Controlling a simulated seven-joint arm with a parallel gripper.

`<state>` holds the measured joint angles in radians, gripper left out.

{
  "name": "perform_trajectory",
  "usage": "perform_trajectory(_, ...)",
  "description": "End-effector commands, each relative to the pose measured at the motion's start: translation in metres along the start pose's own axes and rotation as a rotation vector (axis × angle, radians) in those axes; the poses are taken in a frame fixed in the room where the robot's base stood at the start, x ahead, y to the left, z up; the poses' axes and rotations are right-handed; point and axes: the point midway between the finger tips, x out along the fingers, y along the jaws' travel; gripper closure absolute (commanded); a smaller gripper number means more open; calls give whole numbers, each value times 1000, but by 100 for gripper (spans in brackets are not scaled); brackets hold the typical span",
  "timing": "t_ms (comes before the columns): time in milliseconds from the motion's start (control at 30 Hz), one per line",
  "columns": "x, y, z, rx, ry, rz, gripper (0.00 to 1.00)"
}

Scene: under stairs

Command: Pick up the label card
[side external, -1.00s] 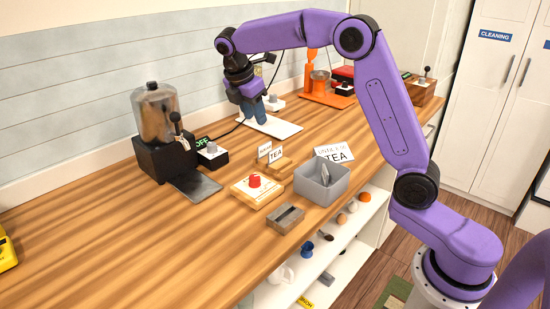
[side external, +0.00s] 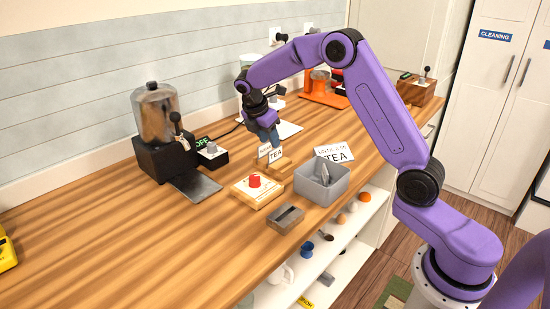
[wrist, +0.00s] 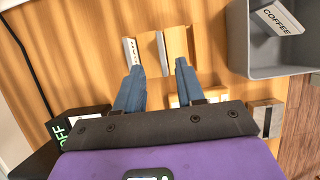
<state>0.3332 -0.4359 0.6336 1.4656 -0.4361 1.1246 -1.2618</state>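Two small white label cards stand upright in wooden holders in the side view: a front one reading TEA (side external: 275,155) and one just behind it (side external: 264,149). My gripper (side external: 269,138) is right above them, pointing down. In the wrist view its two blue-grey fingers (wrist: 159,65) are apart with nothing gripped. Two narrow pale card edges show just beyond the fingertips, one on the left (wrist: 132,52) and one in the middle (wrist: 162,50). A COFFEE card (wrist: 279,18) leans inside the grey bin (side external: 335,186).
A larger TEA sign (side external: 335,153) lies behind the bin. A board with a red knob (side external: 254,182) and a small slotted block (side external: 285,217) stand in front. A drink dispenser (side external: 157,130) is at left.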

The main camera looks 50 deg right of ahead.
Motion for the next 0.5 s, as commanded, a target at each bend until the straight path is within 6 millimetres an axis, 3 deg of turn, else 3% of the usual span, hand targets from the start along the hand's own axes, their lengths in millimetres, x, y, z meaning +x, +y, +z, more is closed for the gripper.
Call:
perform_trajectory(167,10,-1,1,1,0,-1,62)
perform_trajectory(500,52,-4,4,0,0,-1,62)
